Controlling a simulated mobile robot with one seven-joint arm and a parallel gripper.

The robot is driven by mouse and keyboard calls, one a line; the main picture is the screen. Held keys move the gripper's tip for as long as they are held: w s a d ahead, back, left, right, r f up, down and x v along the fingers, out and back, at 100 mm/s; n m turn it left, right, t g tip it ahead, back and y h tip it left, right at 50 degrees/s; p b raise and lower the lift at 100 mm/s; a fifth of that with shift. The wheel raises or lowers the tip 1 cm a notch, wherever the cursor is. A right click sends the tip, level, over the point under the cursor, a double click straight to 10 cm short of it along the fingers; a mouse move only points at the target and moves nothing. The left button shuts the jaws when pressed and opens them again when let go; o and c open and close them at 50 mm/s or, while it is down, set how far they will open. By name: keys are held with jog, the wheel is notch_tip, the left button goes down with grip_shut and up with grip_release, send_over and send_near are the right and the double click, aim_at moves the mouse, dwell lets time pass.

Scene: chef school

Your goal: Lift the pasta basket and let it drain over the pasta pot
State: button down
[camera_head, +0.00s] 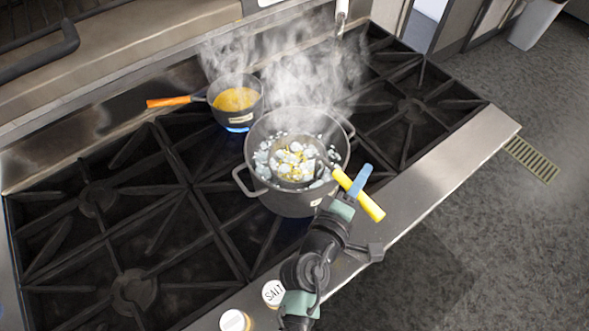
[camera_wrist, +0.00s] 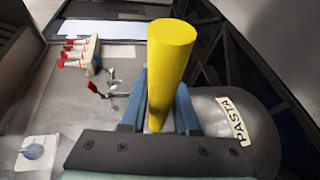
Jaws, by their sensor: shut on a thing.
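The pasta pot (camera_head: 302,204) stands on the stove, steaming, with bubbling water inside. Its side with a PASTA label shows in the wrist view (camera_wrist: 262,145). The pasta basket (camera_head: 292,172) is inside the pot with yellow pasta and white bubbles in it. Its yellow handle (camera_head: 371,206) sticks out over the pot's front right rim and fills the middle of the wrist view (camera_wrist: 170,70). My gripper (camera_head: 353,187) is shut on this handle, just right of the pot. Whether the basket touches the pot's bottom is hidden.
A small saucepan (camera_head: 237,118) with orange contents and an orange handle sits over a blue flame behind the pot, to the left. A salt shaker (camera_head: 273,292) and another shaker (camera_head: 235,321) stand at the stove's front edge. The left burners are clear.

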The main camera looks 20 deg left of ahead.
jog(key=shift+r, duration=0.1)
notch_tip(320, 180, up, 18)
jog(key=p, duration=0.2)
dwell(0.3)
jog(key=shift+r, duration=0.1)
dwell(4.4)
jog(key=shift+r+p, duration=0.45)
jog(key=shift+p, duration=0.2)
